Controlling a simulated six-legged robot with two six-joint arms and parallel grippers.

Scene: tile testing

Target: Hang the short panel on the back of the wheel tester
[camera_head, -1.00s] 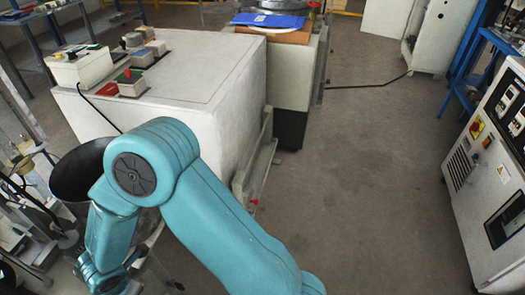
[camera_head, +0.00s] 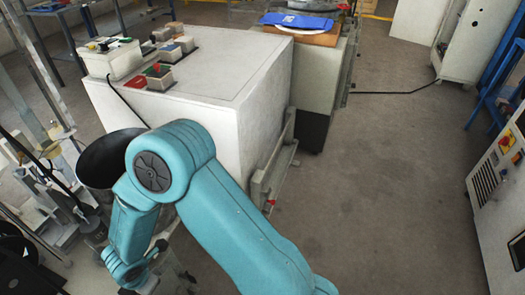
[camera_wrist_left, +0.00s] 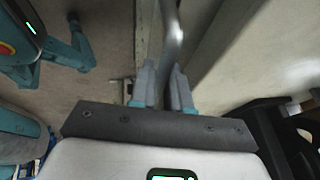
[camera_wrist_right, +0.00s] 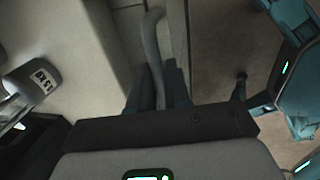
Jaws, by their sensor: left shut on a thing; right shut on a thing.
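My left gripper (camera_wrist_left: 161,88) is shut on a curved grey metal handle (camera_wrist_left: 172,40) in the left wrist view. My right gripper (camera_wrist_right: 158,84) is shut on a similar curved handle (camera_wrist_right: 152,45) in the right wrist view. Pale flat surfaces lie close beside both handles; I cannot tell which of them is the short panel. In the head view, a teal arm of mine (camera_head: 190,180) bends in front of a large white cabinet (camera_head: 220,75) with buttons on top, possibly the wheel tester. No gripper shows clearly there.
A dark round-mouthed bin (camera_head: 105,160) stands left of my arm. A second machine with a blue item (camera_head: 297,20) on top stands behind the cabinet. A control cabinet (camera_head: 500,205) is at the right. Open floor (camera_head: 390,190) lies between them.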

